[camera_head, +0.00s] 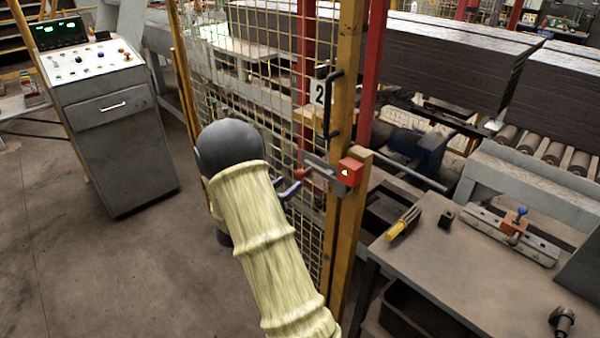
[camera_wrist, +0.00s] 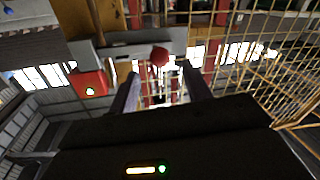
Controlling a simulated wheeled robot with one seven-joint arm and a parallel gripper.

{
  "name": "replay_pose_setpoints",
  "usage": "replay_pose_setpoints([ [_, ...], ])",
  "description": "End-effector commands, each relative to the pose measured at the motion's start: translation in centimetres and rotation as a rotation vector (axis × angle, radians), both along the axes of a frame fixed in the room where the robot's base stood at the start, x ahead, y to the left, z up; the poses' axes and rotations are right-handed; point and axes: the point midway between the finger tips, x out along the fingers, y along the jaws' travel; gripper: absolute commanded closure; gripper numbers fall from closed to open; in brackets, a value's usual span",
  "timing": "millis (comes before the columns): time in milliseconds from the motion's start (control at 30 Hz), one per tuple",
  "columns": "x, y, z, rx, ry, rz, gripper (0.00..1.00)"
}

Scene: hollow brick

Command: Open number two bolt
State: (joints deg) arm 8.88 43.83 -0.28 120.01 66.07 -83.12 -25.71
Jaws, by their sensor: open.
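The bolt (camera_head: 322,168) is a grey bar on the mesh gate, below the number 2 sign (camera_head: 318,92). Its red ball knob (camera_head: 301,174) is at the bar's left end, and a red housing (camera_head: 350,172) with a small light is at the right. In the wrist view, the knob (camera_wrist: 159,56) appears between the two fingers, just beyond their tips; I cannot tell whether they touch it. My gripper (camera_wrist: 161,82) is open and empty. In the head view, my gripper (camera_head: 289,189) is mostly hidden behind my arm, with one finger showing beside the knob.
A black handle (camera_head: 332,105) is above the bolt on the yellow gate post (camera_head: 345,230). A workbench (camera_head: 430,255) with tools stands at the right. A grey control console (camera_head: 115,130) stands at the left, with clear floor in front.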

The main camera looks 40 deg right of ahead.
Motion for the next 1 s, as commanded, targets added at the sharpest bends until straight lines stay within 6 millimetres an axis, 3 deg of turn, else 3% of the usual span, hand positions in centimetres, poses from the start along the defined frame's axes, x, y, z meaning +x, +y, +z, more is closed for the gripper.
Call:
replay_pose_setpoints([
  [200, 0.9, -3.9, 0.1, 0.000, -0.001, -0.005, 0.51],
  [400, 1.7, -6.3, 0.1, 0.000, -0.001, -0.002, 0.51],
  [767, 1.9, -6.8, 0.0, 0.000, 0.000, -0.001, 0.51],
  [1000, 1.8, -6.7, 0.0, 0.000, 0.000, -0.001, 0.99],
])
